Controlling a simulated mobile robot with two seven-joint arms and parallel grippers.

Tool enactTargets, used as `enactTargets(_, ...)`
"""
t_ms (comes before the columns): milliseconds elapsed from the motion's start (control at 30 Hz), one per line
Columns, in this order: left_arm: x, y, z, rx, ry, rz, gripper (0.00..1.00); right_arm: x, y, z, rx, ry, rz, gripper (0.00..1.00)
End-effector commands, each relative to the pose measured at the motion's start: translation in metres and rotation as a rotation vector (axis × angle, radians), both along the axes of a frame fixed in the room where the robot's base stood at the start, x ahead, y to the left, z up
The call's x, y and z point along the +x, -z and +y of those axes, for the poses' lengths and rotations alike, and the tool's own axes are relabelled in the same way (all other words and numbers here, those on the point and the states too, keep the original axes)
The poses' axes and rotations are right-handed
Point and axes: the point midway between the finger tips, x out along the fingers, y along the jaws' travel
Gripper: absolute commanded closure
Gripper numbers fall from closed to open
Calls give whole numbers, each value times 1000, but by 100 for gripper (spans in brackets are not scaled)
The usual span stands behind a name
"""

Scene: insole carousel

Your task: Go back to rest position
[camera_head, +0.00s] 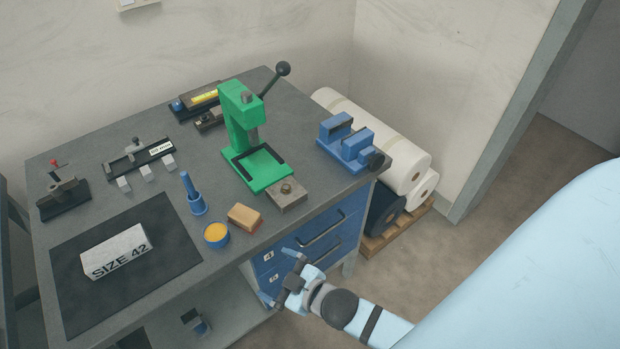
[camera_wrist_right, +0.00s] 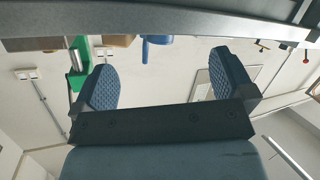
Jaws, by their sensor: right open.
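My right gripper (camera_head: 283,279) is in front of the workbench's blue drawers in the head view, below the tabletop edge. Its two fingers stand apart in the right wrist view (camera_wrist_right: 165,88), with nothing between them. My left gripper is in neither view. The workbench (camera_head: 100,150) has a dark grey top that carries the tools.
A white SIZE 42 box (camera_head: 117,251) lies on a black mat (camera_head: 180,245). A green press (camera_head: 245,135), a blue vise (camera_head: 345,140), a yellow-filled blue cup (camera_head: 216,234) and a tan block (camera_head: 244,217) stand on top. White rolls (camera_head: 400,160) lie beside the bench. Floor at right is clear.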

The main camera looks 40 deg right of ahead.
Motion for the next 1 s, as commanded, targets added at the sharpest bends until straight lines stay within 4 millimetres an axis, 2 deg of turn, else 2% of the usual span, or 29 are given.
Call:
enactTargets(33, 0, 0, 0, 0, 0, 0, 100, -22, 20, -13, 55, 59, 116, 0)
enactTargets(100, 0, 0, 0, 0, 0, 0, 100, -44, 39, -26, 115, 119, 238, 0)
enactTargets(200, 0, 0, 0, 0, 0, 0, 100, -64, 54, -36, 167, 170, 339, 0)
enactTargets(300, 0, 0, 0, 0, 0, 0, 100, -71, 59, -39, 186, 188, 375, 0)
enactTargets(533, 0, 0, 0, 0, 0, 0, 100, -71, 59, -39, 185, 187, 375, 0)
enactTargets(667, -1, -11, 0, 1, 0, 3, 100, -71, 47, -39, 183, 187, 373, 0)
enactTargets(900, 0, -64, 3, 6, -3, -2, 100, -71, -6, -41, 181, 192, 370, 0)
enactTargets(1000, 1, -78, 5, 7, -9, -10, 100, -71, -17, -42, 180, 194, 367, 0)
